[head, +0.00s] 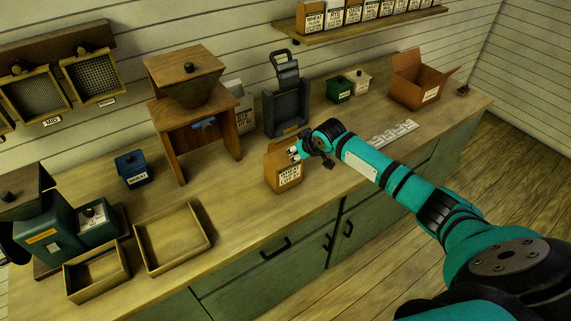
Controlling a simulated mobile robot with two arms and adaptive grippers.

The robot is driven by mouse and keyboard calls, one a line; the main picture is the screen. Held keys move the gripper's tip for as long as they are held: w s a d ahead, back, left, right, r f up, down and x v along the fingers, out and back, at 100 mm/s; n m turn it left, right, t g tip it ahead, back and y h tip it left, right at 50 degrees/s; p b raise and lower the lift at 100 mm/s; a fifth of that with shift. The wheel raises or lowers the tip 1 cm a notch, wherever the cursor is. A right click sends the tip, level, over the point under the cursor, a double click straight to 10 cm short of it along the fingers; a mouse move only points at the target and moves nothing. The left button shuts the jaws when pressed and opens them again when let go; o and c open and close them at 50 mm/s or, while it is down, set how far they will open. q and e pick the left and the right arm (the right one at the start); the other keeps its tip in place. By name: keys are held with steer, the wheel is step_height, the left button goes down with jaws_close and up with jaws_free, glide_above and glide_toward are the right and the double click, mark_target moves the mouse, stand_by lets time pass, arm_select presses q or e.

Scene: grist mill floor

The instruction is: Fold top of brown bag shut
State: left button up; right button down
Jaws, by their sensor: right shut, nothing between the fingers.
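The brown bag (289,178) stands upright on the wooden counter, with a white printed label on its front. My right gripper (297,152) is at the upper right of the bag, by its top edge. Its fingers are shut with nothing between them. The gripper and wrist cover part of the bag's top, so I cannot tell how far the top is folded. My left gripper is not in the head view.
Behind the bag stands a dark grey device (285,108). A wooden hopper stand (186,75) is to its left. Two shallow wooden trays (172,238) lie front left. An open cardboard box (417,86) and a sheet of labels (393,132) are right. Bare counter lies left of the bag.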

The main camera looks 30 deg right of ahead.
steer(key=shift+s+d+r+p, duration=0.1)
steer(key=shift+s+r+p, duration=0.4)
steer(key=shift+s, duration=0.3)
steer(key=shift+s+d+r+p, duration=0.1)
steer(key=shift+s+r+p, duration=0.35)
steer(key=shift+s, duration=0.35)
steer(key=shift+s+r+p, duration=0.5)
steer(key=shift+s, duration=0.3)
